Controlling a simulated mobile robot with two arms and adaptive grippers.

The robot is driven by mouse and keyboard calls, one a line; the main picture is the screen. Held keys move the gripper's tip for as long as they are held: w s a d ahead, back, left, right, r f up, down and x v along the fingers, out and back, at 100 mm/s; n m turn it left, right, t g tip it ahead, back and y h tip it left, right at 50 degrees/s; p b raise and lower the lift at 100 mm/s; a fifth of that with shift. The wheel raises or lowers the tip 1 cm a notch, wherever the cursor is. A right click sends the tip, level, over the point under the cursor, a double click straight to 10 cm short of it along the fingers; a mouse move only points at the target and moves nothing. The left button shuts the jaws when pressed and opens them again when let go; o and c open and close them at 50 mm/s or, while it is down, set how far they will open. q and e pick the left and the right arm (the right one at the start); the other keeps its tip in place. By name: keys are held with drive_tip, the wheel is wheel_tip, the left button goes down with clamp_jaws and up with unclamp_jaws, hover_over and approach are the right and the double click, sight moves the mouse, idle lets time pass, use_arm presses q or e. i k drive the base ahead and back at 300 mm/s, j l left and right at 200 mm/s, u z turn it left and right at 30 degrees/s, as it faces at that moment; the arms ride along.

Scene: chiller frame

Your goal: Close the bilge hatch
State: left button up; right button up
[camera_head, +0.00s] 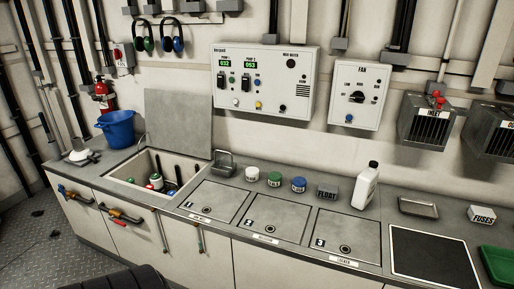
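An open hatch (119,178) is in the left part of the grey counter in the head view. Its grey lid (178,122) stands upright behind the opening, close to the wall. Inside the opening are a small container (156,181) with green, white and red parts and some dark upright items. Three closed hatch panels marked 1 (215,200), 2 (272,217) and 3 (340,237) lie flat to the right. The small front labels are too small to read surely, so I cannot confirm which hatch is named bilge. Neither gripper is in view.
A blue bucket (117,128) stands left of the lid, and a metal basket (224,163) stands right of it. Small jars, a white bottle (366,186) and a FLOAT block (327,193) line the counter's back. Pipes with valves (122,216) stick out from the cabinet front.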

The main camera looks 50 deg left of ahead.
sight(179, 122)
drive_tip(key=u, duration=1.7)
drive_tip(key=i+j+z, duration=0.1)
drive_tip(key=j+z, duration=0.25)
drive_tip(key=j, duration=1.45)
drive_tip(key=j+z, duration=0.15)
drive_tip(key=j, duration=0.3)
drive_tip(key=j+z, duration=0.15)
drive_tip(key=j, duration=0.3)
drive_tip(key=k+j+z, duration=0.15)
drive_tip(key=j, duration=0.25)
drive_tip(key=j+z, duration=0.15)
drive_tip(key=j, duration=0.3)
drive_tip(key=k+j+z, duration=0.15)
drive_tip(key=j, duration=0.25)
drive_tip(key=k+j+z, duration=0.15)
drive_tip(key=j, duration=0.25)
drive_tip(key=k+j+z, duration=0.15)
drive_tip(key=j, duration=0.25)
